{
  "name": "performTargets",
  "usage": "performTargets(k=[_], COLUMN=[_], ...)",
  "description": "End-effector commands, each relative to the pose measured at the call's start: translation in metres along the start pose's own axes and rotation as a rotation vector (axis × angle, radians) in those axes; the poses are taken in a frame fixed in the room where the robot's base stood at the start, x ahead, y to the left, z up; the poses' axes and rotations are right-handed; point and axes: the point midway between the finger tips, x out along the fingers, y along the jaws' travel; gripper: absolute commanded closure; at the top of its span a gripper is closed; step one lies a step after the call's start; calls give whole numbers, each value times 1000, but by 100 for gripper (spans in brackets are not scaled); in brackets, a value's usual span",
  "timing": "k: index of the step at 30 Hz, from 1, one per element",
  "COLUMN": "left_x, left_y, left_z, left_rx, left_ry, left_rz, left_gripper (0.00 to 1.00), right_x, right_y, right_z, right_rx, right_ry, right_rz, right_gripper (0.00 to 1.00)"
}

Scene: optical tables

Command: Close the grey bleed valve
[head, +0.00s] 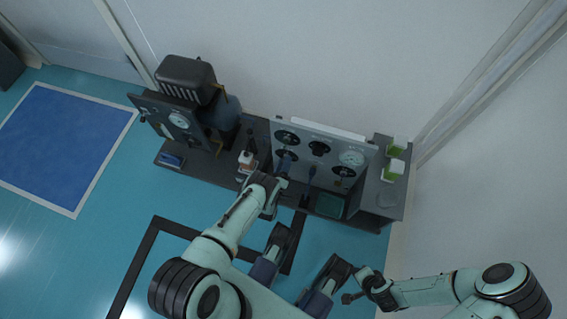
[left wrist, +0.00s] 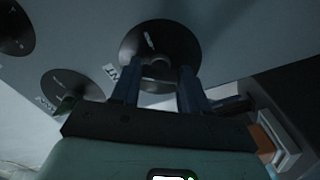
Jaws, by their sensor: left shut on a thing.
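The grey panel (head: 312,128) carries several black round dial plates and a white gauge (head: 352,157). My left gripper (head: 284,170) is at the panel's lower left part and partly covers it. In the left wrist view its two dark fingers (left wrist: 157,80) are shut on a grey valve knob (left wrist: 158,70), at the centre of a black dial plate (left wrist: 160,40). The lettering beside the plate is too partial to read. A second plate (left wrist: 60,82) with a grey-green knob sits to the left. My right gripper (head: 354,296) is low, well away from the panel; its jaws are unclear.
A white bottle (head: 245,162) with a reddish mark stands left of my left gripper. A dark machine (head: 187,80) and a second gauge panel (head: 170,122) are further left. The blue floor (head: 120,195) is open.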

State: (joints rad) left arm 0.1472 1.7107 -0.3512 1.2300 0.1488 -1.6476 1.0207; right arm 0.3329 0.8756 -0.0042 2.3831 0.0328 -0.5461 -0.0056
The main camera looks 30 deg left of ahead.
Motion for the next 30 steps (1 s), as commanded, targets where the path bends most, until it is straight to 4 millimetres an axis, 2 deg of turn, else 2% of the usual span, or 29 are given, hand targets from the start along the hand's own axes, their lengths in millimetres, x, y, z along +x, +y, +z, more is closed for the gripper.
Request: performTargets(k=[15, 30], left_x=[2, 2], left_y=[1, 2], left_z=[-2, 0], left_rx=[-432, -595], left_ry=[3, 0], left_rz=[3, 5], left_gripper=[86, 86], right_x=[-1, 0], right_y=[-2, 1], right_z=[-2, 0], right_rx=[-2, 1], right_ry=[8, -2], right_rz=[-3, 1], right_gripper=[66, 66])
